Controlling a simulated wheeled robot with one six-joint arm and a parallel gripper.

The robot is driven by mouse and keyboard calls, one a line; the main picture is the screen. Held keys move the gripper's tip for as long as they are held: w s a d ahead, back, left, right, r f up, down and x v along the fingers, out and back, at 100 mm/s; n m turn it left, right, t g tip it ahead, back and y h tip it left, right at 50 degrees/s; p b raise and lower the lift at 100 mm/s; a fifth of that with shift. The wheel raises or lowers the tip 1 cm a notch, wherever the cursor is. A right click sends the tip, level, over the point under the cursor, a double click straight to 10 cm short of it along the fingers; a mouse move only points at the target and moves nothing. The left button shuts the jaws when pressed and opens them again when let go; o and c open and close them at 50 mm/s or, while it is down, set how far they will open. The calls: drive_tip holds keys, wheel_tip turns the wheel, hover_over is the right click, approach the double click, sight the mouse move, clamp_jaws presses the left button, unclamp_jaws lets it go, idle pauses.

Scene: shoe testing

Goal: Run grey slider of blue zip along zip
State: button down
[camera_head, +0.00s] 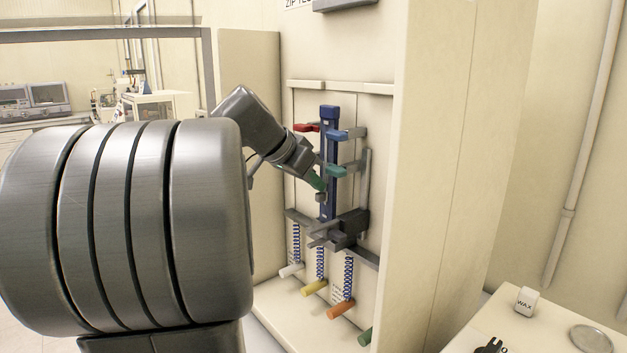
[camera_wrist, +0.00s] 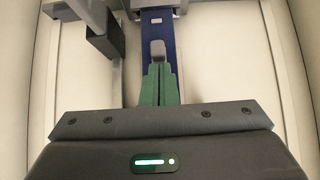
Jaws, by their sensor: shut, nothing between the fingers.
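The blue zip (camera_head: 329,150) is a dark blue upright strip on the panel of the cream test cabinet. It also shows at the top of the wrist view (camera_wrist: 157,31). Its grey slider (camera_head: 321,197) is a small block low on the strip, and it shows just beyond my fingertips in the wrist view (camera_wrist: 158,50). My gripper (camera_head: 318,184) has green fingers, which are together with nothing between them in the wrist view (camera_wrist: 159,72). The fingertips are right by the slider; I cannot tell whether they touch it.
Red (camera_head: 306,127), blue (camera_head: 348,134) and green (camera_head: 343,170) tabs stick out beside the zip. A dark clamp (camera_head: 345,228) sits at its lower end. Below hang springs with coloured handles, one yellow (camera_head: 314,288). A side table at right holds a wax block (camera_head: 526,301).

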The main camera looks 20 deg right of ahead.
drive_tip(key=shift+f, duration=0.15)
wheel_tip(320, 180, down, 5)
drive_tip(key=b, duration=0.4)
drive_tip(key=shift+a, duration=0.1)
drive_tip(key=shift+f, duration=0.1)
idle(0.3)
drive_tip(key=s+a+r, duration=0.1)
drive_tip(key=a+r, duration=0.2)
drive_tip(key=r, duration=0.3)
drive_tip(key=s+a+r+p, duration=0.1)
drive_tip(key=a+r, duration=0.2)
drive_tip(key=r, duration=0.3)
drive_tip(key=shift+s+a, duration=0.2)
drive_tip(key=shift+a, duration=0.1)
idle(0.9)
